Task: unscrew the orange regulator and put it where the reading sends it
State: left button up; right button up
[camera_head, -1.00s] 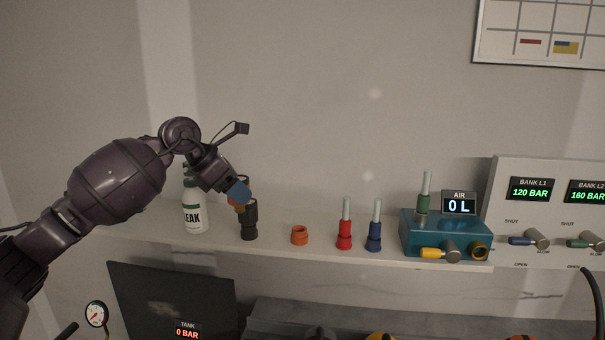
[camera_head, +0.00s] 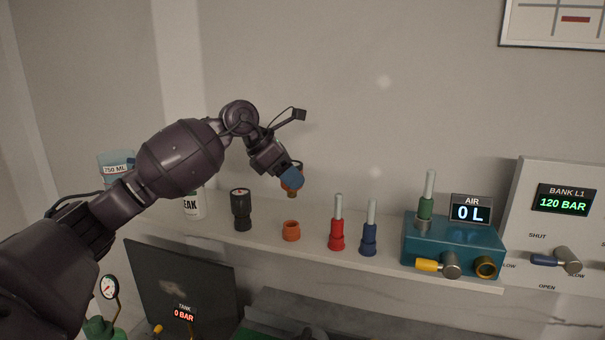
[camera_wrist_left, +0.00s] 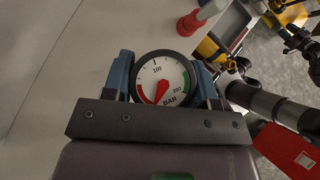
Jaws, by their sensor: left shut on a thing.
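My left gripper (camera_head: 291,178) is shut on the orange regulator (camera_head: 293,189), holding it in the air above an orange ring-shaped holder (camera_head: 291,231) on the shelf. A gap shows between regulator and holder. In the left wrist view the regulator's round gauge (camera_wrist_left: 164,80) sits between the blue fingers (camera_wrist_left: 163,82). Its white dial has a red band at lower left, a green band at right and a red needle near the lower part; I cannot read the exact value.
On the shelf (camera_head: 330,262) stand a black regulator (camera_head: 241,210), a red fitting (camera_head: 337,232), a blue fitting (camera_head: 369,238) and a teal block (camera_head: 455,240) with an AIR display (camera_head: 471,213) reading 0 L. A bank panel (camera_head: 562,200) reads 120 BAR; a tank display (camera_head: 184,313) reads 0 BAR.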

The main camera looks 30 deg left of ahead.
aim_at(290, 197)
pick_arm(q)
jog(key=shift+s+a, duration=0.15)
pick_arm(e)
jog(key=shift+s+a, duration=0.2)
jog(key=shift+f, duration=0.1)
pick_arm(q)
jog(key=shift+f+b, duration=0.1)
jog(key=shift+b, duration=0.3)
jog(key=shift+f+b, duration=0.85)
jog(key=shift+f, duration=0.3)
jog(key=shift+f+b, duration=0.9)
jog(key=shift+f, duration=0.7)
pick_arm(e)
jog(key=shift+w+f+t, duration=0.3)
jog(key=shift+w+f, duration=0.65)
jog(key=shift+w, duration=0.1)
jog(key=shift+s+f, duration=0.1)
